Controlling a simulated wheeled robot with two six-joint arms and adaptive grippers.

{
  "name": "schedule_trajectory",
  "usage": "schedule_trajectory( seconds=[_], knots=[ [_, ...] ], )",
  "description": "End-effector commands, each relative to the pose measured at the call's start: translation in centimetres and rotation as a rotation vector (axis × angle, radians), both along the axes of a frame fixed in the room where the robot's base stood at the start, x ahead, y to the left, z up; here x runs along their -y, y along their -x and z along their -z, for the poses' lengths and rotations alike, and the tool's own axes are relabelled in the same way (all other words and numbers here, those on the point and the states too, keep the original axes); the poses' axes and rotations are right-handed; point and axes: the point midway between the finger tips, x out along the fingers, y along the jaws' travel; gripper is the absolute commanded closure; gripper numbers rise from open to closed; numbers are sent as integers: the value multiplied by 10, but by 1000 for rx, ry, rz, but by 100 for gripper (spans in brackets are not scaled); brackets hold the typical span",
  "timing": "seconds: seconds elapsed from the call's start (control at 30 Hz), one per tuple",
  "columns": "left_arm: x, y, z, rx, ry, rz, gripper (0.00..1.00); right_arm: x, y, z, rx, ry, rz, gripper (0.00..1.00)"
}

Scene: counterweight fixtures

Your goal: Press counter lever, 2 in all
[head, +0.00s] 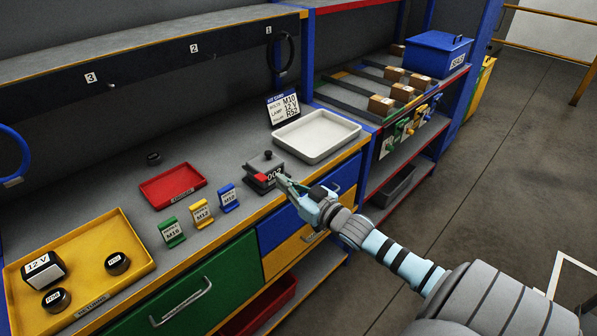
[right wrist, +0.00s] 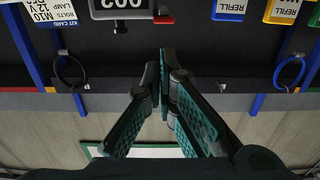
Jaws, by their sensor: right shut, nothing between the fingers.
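The counter (head: 266,164) is a dark grey box with a number window and a red lever (head: 261,180) low on its front. It stands near the front edge of the workbench. In the right wrist view the counter (right wrist: 122,10) is upside down at the top edge, with its red lever (right wrist: 164,19) beside it; the window starts with zeros, and I cannot read the last digit surely. My right gripper (head: 284,181) is shut and empty, just right of the lever. In the right wrist view its fingertips (right wrist: 165,54) show a gap to the lever. My left gripper is not in view.
A white tray (head: 351,150) lies behind and right of the counter. A kit card (head: 284,106) stands behind it. Blue, yellow and green refill cards (head: 229,198) stand to its left. A red tray (head: 147,189) and a yellow tray (head: 134,242) lie further left.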

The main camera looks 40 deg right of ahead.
Motion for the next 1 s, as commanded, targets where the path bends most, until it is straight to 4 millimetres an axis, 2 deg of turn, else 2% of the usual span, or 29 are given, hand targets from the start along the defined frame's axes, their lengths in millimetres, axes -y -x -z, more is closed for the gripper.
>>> schedule_trajectory(
  seconds=[0.03, 0.17, 0.3, 0.4, 1.0],
  knots=[
    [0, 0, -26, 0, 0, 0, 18, 1, 5, -13, -3, -3, 3, 100],
    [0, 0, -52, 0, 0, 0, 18, 2, 21, -10, -4, -4, 3, 100],
    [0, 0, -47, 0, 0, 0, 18, 2, 40, -1, 0, 0, -2, 100],
    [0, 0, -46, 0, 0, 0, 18, 3, 46, 1, 0, -1, 1, 100],
    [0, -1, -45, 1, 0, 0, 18, 3, 46, 2, 1, 0, 2, 100]
  ],
)
